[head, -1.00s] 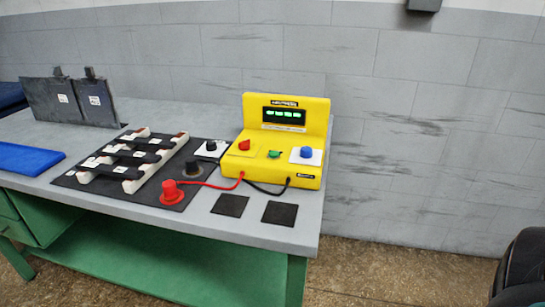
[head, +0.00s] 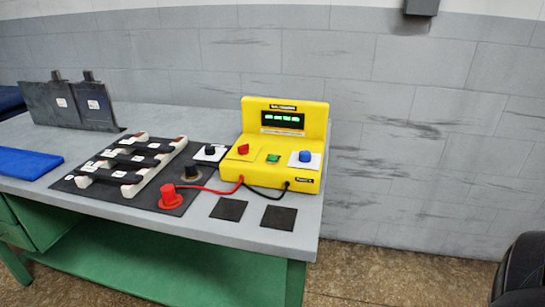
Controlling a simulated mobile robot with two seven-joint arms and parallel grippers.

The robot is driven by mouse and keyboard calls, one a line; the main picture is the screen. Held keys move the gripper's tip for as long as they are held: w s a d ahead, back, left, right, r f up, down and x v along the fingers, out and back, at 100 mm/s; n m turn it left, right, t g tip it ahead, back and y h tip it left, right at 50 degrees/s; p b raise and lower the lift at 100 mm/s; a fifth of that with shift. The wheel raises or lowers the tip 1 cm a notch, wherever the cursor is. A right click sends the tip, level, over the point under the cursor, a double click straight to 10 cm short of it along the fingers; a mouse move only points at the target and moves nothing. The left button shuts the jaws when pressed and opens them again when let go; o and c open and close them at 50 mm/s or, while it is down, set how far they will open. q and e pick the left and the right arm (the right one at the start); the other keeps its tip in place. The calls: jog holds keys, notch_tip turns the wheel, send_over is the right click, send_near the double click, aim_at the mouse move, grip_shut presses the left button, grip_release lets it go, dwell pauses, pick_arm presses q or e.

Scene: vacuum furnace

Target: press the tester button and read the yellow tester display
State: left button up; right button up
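The yellow tester (head: 230,165) stands near the right end of the grey table. Its dark display (head: 283,120) shows green lit characters, too small to read. On its lower front part are a red knob (head: 243,149), a green button (head: 273,158) and a blue knob (head: 305,156) on a white plate. A red cable and a black cable come from its front; the red one runs to a red plug-like piece (head: 170,195) on a dark mat. Neither gripper shows in the head view, and nothing touches the tester.
A rack with dark bars (head: 125,160) lies left of the tester. A black knob (head: 209,150) on a white plate sits beside it. Two dark square pads (head: 229,209) lie in front. Dark upright plates (head: 60,103) and a blue pad (head: 27,161) are at left.

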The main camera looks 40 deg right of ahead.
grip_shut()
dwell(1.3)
